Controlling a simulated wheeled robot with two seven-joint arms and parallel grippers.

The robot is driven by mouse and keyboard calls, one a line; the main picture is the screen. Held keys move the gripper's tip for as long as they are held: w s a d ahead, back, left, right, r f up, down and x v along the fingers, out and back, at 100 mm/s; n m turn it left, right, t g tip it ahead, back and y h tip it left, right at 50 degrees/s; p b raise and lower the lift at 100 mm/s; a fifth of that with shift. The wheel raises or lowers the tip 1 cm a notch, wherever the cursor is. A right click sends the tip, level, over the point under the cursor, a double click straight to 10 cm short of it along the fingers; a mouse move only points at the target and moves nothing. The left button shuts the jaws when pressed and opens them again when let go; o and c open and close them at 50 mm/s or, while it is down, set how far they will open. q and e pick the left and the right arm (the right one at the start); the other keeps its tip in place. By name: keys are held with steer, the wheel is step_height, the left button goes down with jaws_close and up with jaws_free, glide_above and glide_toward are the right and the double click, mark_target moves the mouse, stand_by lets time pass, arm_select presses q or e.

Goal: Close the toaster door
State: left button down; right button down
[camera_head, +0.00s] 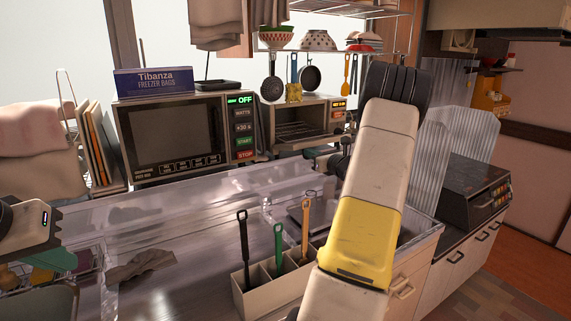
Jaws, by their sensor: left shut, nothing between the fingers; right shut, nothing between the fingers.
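The toaster (303,122) is a small silver oven on the back counter, right of the microwave. Its front opening and wire rack show, and the toaster door (301,144) is folded down at the front, so it stands open. My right gripper (322,153) is dark and shut, just in front of the toaster's lower right side. It is partly hidden behind my own arm, and I cannot tell whether it touches the door. My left gripper (54,213) is at the left edge, far from the toaster, shut and only partly visible.
The microwave (168,137) carries a blue freezer bag box (153,82). Pans (309,78) hang above the toaster. A ribbed panel (466,150) and a black stove (474,189) are at right.

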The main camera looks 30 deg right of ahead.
steer(key=w+r+g, duration=0.1)
steer(key=r+g, duration=0.1)
steer(key=r, duration=0.1)
steer(key=w+r+g, duration=0.2)
steer(key=r, duration=0.2)
steer(key=w+r+g, duration=0.1)
steer(key=r+g, duration=0.2)
steer(key=shift+w+a+r+h, duration=0.3)
steer(key=shift+w+h, duration=0.1)
steer(key=w+r, duration=0.4)
steer(key=w, duration=0.1)
steer(key=shift+w+a, duration=0.2)
steer(key=shift+w, duration=0.15)
steer(key=shift+r, duration=0.1)
